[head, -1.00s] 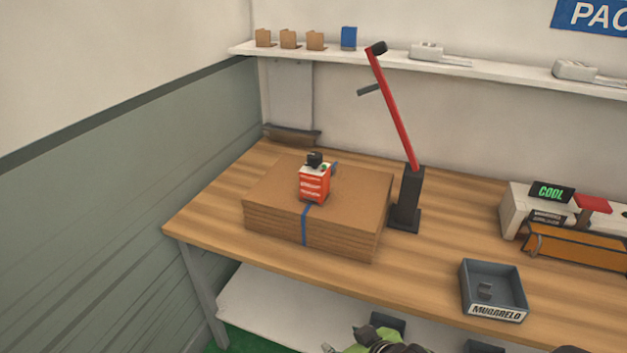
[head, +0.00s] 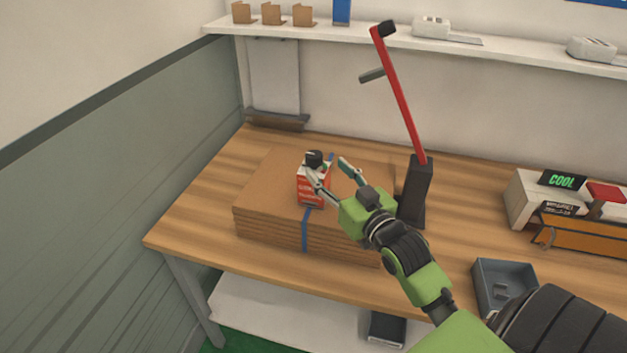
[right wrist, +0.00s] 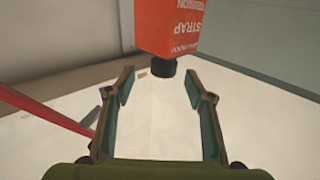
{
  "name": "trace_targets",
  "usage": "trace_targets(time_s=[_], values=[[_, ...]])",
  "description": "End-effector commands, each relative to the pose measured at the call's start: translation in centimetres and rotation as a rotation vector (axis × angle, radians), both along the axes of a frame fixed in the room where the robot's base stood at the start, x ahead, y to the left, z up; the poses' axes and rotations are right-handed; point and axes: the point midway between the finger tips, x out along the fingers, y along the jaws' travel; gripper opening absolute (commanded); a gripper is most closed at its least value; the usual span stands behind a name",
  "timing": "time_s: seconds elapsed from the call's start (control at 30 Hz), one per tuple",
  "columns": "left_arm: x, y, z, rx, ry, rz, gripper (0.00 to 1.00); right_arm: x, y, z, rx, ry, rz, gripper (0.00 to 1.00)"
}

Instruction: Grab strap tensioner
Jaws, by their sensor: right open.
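The strap tensioner (head: 312,192) is a small red and white box with a black knob on top. It stands upright on the stack of flat cardboard (head: 265,200), by the blue strap (head: 305,232). My right gripper (head: 328,166) is open at the tensioner's upper right, and one finger overlaps it in the head view. In the right wrist view, the tensioner (right wrist: 168,28) appears upside down with its "STRAP" label, and its knob lies near the gap between the open fingertips (right wrist: 159,80). I cannot tell whether a finger touches it. My left gripper is not in view.
A black stand with a tall red lever (head: 402,105) rises just right of the stack, close to my right forearm. A grey tray (head: 485,280) sits at the table's front. A wall shelf (head: 385,42) runs behind. The wooden table's left end (head: 195,205) is clear.

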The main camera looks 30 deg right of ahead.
Motion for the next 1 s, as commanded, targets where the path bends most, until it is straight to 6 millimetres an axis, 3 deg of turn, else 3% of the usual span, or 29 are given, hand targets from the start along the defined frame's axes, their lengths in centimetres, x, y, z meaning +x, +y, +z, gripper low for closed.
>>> trace_targets(time_s=[0.2, 0.3, 0.53, 0.83, 1.0], values=[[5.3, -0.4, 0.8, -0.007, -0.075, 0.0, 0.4, 1.6, 0.0, 0.1, 0.0, 0.0, 0.0, 0.49], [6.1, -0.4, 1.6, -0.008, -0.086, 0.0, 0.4, 2.9, 0.1, 0.2, 0.001, 0.001, 0.001, 0.49], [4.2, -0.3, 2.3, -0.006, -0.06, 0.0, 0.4, 6.0, 0.1, -0.1, 0.0, 0.001, 0.001, 0.49], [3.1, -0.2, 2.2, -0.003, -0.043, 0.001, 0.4, 6.4, 0.1, -0.3, -0.001, 0.002, 0.001, 0.49], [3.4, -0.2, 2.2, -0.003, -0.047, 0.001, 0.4, 6.4, 0.1, -0.3, -0.001, 0.002, 0.001, 0.05]])
